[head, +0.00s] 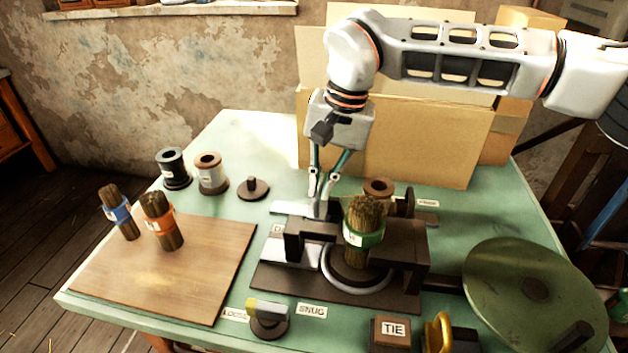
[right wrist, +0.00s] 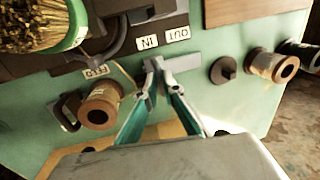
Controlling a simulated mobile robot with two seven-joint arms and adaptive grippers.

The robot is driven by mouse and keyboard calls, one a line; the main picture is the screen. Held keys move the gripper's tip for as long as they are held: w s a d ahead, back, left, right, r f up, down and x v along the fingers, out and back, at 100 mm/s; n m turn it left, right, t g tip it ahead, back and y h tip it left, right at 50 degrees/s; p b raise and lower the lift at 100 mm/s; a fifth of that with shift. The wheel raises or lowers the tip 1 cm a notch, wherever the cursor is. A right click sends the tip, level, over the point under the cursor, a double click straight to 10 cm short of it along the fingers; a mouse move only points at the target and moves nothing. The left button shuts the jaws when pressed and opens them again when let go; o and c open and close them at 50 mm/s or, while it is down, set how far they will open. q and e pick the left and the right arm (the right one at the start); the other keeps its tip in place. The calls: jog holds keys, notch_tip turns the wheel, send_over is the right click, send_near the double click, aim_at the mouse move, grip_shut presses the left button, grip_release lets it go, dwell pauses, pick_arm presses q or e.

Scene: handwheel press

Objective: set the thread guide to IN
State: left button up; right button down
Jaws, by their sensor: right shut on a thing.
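The thread guide (right wrist: 183,62), a light grey metal piece, sits at the edge of the dark press (right wrist: 100,58) in the right wrist view. My right gripper (right wrist: 160,66) is shut on it, its fingertips close to the IN label (right wrist: 149,41). The OUT label (right wrist: 177,33) is just to the right, and both labels appear upside down. In the head view my right gripper (head: 322,208) reaches down behind the press (head: 340,290). The fingers partly hide the guide there. My left gripper is not in view.
A green-banded bristle bundle (head: 364,240) stands in the press beside my gripper. A spool (head: 379,188) is close on the right. The large green handwheel (head: 500,285) is at front right. Two bundles stand on the wooden board (head: 190,285). Cardboard (head: 430,145) stands behind.

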jog(key=c, duration=2.8)
grip_release()
jog(key=shift+d, duration=0.25)
jog(key=o, duration=0.5)
jog(key=shift+s+d, duration=0.1)
jog(key=shift+s, duration=0.05)
jog(key=shift+o, duration=0.7)
jog(key=shift+f, duration=0.1)
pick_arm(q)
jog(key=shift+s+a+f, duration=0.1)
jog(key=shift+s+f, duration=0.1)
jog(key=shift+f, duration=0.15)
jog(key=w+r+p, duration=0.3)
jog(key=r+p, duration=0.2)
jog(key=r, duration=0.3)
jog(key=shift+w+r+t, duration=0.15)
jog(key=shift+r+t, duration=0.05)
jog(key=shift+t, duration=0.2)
pick_arm(e)
notch_tip(320, 180, up, 9)
jog(key=d, duration=0.1)
jog(key=shift+d, duration=0.3)
